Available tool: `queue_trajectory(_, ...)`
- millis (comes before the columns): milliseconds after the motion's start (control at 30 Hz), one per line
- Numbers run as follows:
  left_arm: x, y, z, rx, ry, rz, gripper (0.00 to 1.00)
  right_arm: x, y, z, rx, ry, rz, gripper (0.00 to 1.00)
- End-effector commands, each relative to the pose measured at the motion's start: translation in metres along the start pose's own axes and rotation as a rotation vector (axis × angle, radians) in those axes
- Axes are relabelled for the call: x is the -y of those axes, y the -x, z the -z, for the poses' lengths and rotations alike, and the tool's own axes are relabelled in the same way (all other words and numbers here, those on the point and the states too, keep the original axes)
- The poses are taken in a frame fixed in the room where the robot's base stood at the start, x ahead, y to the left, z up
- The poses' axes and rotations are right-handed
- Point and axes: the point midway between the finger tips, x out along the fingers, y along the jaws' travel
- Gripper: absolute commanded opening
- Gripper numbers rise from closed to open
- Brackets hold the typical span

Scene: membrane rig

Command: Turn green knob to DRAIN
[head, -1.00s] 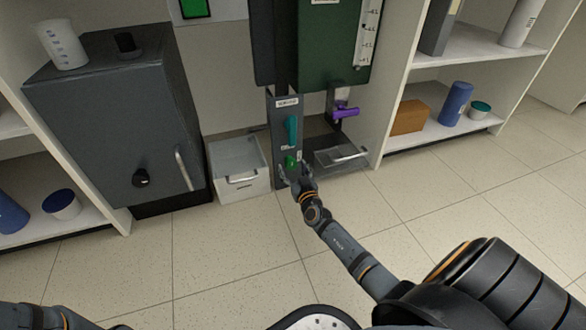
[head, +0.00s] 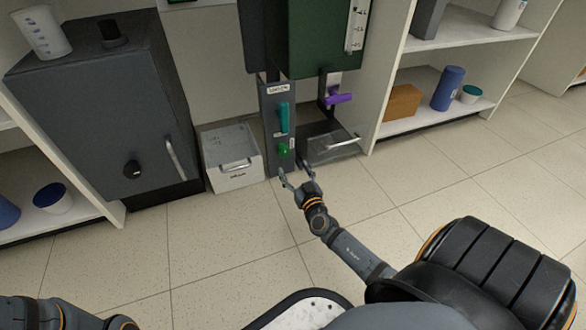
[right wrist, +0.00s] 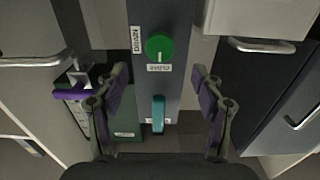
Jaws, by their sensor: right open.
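The green knob (head: 284,151) sits low on a narrow grey panel (head: 270,108), below a teal handle (head: 284,118). In the right wrist view the round green knob (right wrist: 159,46) is above the teal handle (right wrist: 158,114). A small pale mark shows on the knob's lower edge, towards a white label (right wrist: 159,68). A second, sideways label (right wrist: 137,40) is left of the knob; its lettering is hard to read. My right gripper (head: 293,167) is open and empty, just in front of and below the knob, apart from it. My left gripper is out of view.
A purple lever (head: 338,98) is right of the panel, above a clear tray (head: 331,144). A white drawer box (head: 232,162) stands to the left, beside a dark cabinet (head: 95,110). Shelves (head: 455,112) stand at the right. The floor (head: 225,240) in front is clear.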

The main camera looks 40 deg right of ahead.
Motion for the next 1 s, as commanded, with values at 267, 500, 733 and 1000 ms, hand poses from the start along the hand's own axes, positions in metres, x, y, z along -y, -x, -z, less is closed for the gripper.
queue_trajectory(267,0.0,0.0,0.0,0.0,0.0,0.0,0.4,0.0,0.003,0.0,0.0,0.19,0.0,0.66)
queue_trajectory(500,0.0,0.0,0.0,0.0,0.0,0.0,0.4,0.0,0.009,0.0,0.0,0.708,0.0,0.66)
queue_trajectory(733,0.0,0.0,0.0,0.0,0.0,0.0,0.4,0.0,0.008,0.0,0.0,0.789,0.0,0.66)
queue_trajectory(1000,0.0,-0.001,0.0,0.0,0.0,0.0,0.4,0.0,-0.02,0.001,-0.002,0.787,-0.001,0.66)
